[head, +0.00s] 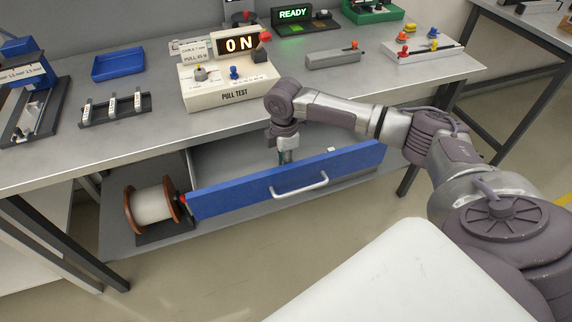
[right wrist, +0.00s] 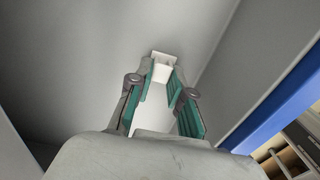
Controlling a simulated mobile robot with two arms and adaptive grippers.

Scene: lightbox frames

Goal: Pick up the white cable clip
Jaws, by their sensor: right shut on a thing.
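The white cable clip (right wrist: 161,66) is between the fingertips of my right gripper (right wrist: 156,88) in the right wrist view. The green-padded fingers are shut on it. In the head view my right gripper (head: 287,156) points down into the open drawer (head: 285,185) with the blue front, and its fingertips and the held clip are hidden behind that front. My left gripper is not in view.
A small white piece (head: 331,150) shows near the drawer's right part. A cable spool (head: 150,205) stands left of the drawer. The pull tester (head: 228,90), a blue tray (head: 118,64) and a rack (head: 115,108) with white pieces stand on the bench.

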